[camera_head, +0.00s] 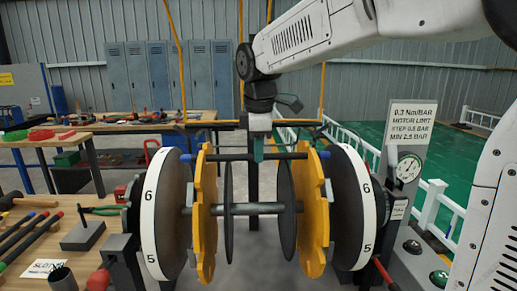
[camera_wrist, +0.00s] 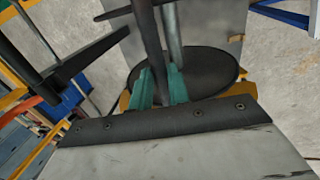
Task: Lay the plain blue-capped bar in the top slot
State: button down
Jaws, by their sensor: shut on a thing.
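My gripper (camera_head: 258,156) points down with its teal fingers shut on the middle of a dark bar (camera_head: 235,157) with blue end caps. The fingers also show in the wrist view (camera_wrist: 160,88), closed around the dark bar (camera_wrist: 149,35). The bar is level, across the top of the two yellow notched plates, left (camera_head: 205,215) and right (camera_head: 313,210). Its left cap (camera_head: 187,158) is by the left plate's upper edge, its right cap (camera_head: 302,155) by the right plate's. I cannot tell whether it rests in the top slots or sits just above them.
A grey central shaft (camera_head: 245,208) with dark discs (camera_head: 287,210) runs below the bar. White-rimmed wheels numbered 5 and 6 stand outside the plates, left (camera_head: 150,215) and right (camera_head: 367,215). Several capped bars (camera_head: 22,235) lie on the left bench. A gauge post (camera_head: 407,168) stands right.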

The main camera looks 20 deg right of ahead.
jog(key=c, duration=1.3)
grip_release()
jog(key=shift+c, duration=0.2)
notch_tip(320, 180, up, 11)
jog(key=s, duration=0.2)
jog(key=s+d+f+m, duration=0.1)
jog(key=s+f+m, duration=0.6)
jog(key=s+f, duration=0.3)
jog(key=s+d+f+m, duration=0.2)
jog(key=s+f+m, duration=0.5)
jog(key=s, duration=1.1)
notch_tip(320, 180, down, 4)
jog(key=shift+r+g+y, duration=0.15)
jog(key=shift+g+y, duration=0.15)
